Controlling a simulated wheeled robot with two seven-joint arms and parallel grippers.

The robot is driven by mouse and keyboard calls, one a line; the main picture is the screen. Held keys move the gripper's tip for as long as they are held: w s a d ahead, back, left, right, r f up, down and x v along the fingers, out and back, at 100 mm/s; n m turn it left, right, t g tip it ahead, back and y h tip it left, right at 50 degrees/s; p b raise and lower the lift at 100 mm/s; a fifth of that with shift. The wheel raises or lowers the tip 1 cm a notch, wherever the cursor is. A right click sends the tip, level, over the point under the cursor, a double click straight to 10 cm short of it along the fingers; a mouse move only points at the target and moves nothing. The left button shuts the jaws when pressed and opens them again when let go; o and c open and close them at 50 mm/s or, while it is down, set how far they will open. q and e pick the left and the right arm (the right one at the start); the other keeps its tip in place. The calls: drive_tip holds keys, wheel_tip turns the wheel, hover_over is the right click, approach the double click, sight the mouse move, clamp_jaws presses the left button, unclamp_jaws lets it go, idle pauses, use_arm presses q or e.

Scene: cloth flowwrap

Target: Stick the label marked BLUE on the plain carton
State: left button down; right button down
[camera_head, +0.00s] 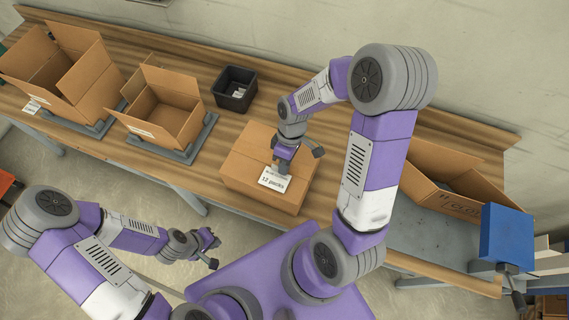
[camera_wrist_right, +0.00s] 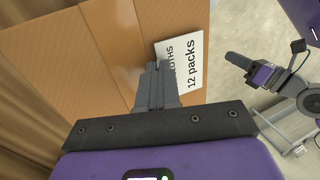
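The plain carton (camera_head: 241,165) is closed and stands on the workbench in the head view; it also fills the upper left of the right wrist view (camera_wrist_right: 90,60). A white label (camera_head: 271,181) is at the front part of its top, slightly askew to the edge. In the right wrist view the label (camera_wrist_right: 190,64) reads "...OTHS 12 packs"; the rest is behind my fingers. My right gripper (camera_head: 281,168) points down with its fingers together at the label's edge, seemingly pinching it. Whether the label lies fully flat is unclear. My left gripper (camera_head: 213,252) is open and empty, in front of the bench.
A black bin (camera_head: 235,90) with white labels inside stands behind the carton. Two open cartons stand on the left, the bigger one (camera_head: 70,70) and the smaller one (camera_head: 165,105) on grey trays. Another open carton (camera_head: 455,190) and a blue box (camera_head: 507,235) are on the right.

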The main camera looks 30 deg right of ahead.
drive_tip(key=shift+f+b, duration=0.3)
drive_tip(key=shift+f, duration=0.05)
idle(0.8)
drive_tip(key=c, duration=1.3)
unclamp_jaws()
drive_tip(key=shift+o, duration=0.8)
drive_tip(key=shift+o, duration=0.9)
drive_tip(key=shift+r+p, duration=0.3)
drive_tip(key=shift+r, duration=0.05)
drive_tip(key=shift+d+r+p, duration=0.1)
drive_tip(key=shift+r+p, duration=0.35)
drive_tip(key=shift+r, duration=0.1)
drive_tip(key=shift+r+p, duration=1.7)
drive_tip(key=shift+r, duration=0.45)
